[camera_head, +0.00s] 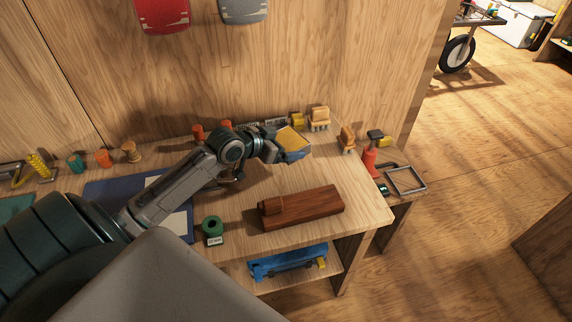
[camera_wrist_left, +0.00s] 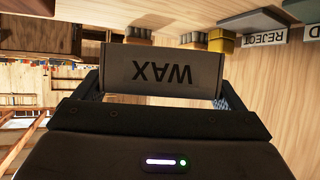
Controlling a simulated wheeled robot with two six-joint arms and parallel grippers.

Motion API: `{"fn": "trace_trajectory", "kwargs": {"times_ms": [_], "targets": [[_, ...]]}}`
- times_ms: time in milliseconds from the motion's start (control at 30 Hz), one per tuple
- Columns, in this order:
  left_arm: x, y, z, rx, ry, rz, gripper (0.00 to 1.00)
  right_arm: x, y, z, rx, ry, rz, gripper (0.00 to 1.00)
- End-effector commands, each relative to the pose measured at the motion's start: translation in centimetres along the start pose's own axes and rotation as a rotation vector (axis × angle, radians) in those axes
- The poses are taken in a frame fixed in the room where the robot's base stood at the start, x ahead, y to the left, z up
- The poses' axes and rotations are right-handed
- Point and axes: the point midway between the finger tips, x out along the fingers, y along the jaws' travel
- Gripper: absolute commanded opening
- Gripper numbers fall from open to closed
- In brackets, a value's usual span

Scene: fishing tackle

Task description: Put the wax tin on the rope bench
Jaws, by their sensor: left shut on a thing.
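My left gripper (camera_head: 285,146) is shut on the wax tin (camera_head: 292,138), a box with a yellow top in the head view. In the left wrist view the tin (camera_wrist_left: 163,70) is a dark grey face with "WAX" upside down, between the blue-edged fingers (camera_wrist_left: 160,98). The tin appears held above the back part of the wooden bench (camera_head: 362,208); the exact gap cannot be told. No label shows which surface is the rope bench. My right gripper is out of view.
A dark red-brown wooden block (camera_head: 303,207) and a green roll (camera_head: 212,228) lie near the bench's front. A lower stand at right holds a red bottle (camera_head: 370,160) and a metal frame (camera_head: 405,179). Open floor lies beyond.

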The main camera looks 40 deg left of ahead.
Motion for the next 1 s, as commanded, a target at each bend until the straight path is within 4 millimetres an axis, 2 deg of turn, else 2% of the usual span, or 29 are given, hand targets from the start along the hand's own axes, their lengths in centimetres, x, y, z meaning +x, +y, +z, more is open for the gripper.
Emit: {"fn": "trace_trajectory", "kwargs": {"times_ms": [100, 500, 967, 1000], "targets": [[1.0, 0.1, 1.7, -0.003, 0.002, 0.0, 0.53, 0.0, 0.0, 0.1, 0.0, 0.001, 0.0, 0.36], [3.2, 0.1, 5.7, -0.001, 0.003, 0.0, 0.53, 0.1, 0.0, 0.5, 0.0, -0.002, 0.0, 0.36], [3.5, 0.0, 6.2, 0.002, 0.004, 0.0, 0.53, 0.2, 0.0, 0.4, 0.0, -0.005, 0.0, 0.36], [3.5, 0.0, 6.3, 0.002, 0.001, 0.0, 0.97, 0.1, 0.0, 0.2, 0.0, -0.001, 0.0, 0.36]]}}
